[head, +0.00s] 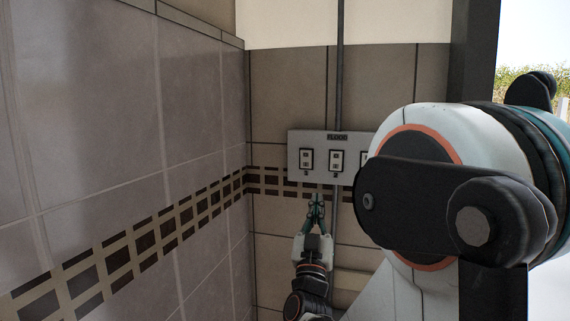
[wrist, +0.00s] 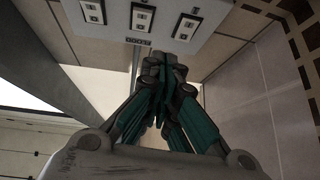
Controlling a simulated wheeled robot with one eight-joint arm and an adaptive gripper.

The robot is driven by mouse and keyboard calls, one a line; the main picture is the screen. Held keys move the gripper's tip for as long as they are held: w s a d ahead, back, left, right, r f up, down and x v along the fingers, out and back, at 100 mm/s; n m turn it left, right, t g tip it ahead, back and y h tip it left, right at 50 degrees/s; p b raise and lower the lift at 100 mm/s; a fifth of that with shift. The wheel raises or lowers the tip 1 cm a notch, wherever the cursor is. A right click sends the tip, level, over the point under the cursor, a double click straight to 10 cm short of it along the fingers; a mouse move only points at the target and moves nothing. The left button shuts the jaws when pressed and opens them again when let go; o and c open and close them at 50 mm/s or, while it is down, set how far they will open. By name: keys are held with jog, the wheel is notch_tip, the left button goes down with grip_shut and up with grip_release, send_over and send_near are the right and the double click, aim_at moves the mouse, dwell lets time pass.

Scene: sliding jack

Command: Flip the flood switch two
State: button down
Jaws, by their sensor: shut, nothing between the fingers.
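A light grey switch panel (head: 308,137) labelled FLOOD is on the tiled back wall, and it shows upside down in the wrist view (wrist: 115,24). The second switch from the left (head: 336,160) is likely flood switch two; it is the middle visible one in the wrist view (wrist: 141,18). The first switch (head: 306,158) is beside it, and a third (head: 364,158) is partly hidden by my arm in the head view. My gripper (head: 317,197), with teal fingers, is shut and empty. Its tips appear just below the panel, between the first two switches; contact cannot be told.
A vertical conduit (head: 340,75) runs down to the panel. A tiled side wall (head: 110,130) stands close at the left. My large arm joint covers the panel's right end in the head view. A dark post (head: 472,60) and a bright opening are at the right.

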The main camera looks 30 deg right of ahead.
jog(key=shift+s+d+r+m+g+h, duration=0.15)
jog(key=shift+s+d+m+g+h, duration=0.25)
jog(key=shift+s+h, duration=0.2)
jog(key=shift+s+d+r+m+g+h, duration=0.1)
jog(key=shift+s+d+m+g+h, duration=0.25)
jog(key=shift+s+h, duration=0.2)
jog(key=shift+w, duration=0.15)
jog(key=p, duration=0.3)
send_near(336, 157)
notch_tip(336, 157, up, 3)
jog(key=w+d, duration=0.2)
jog(key=shift+w+d+f, duration=0.1)
jog(key=shift+d+f, duration=0.05)
jog(key=shift+d, duration=0.15)
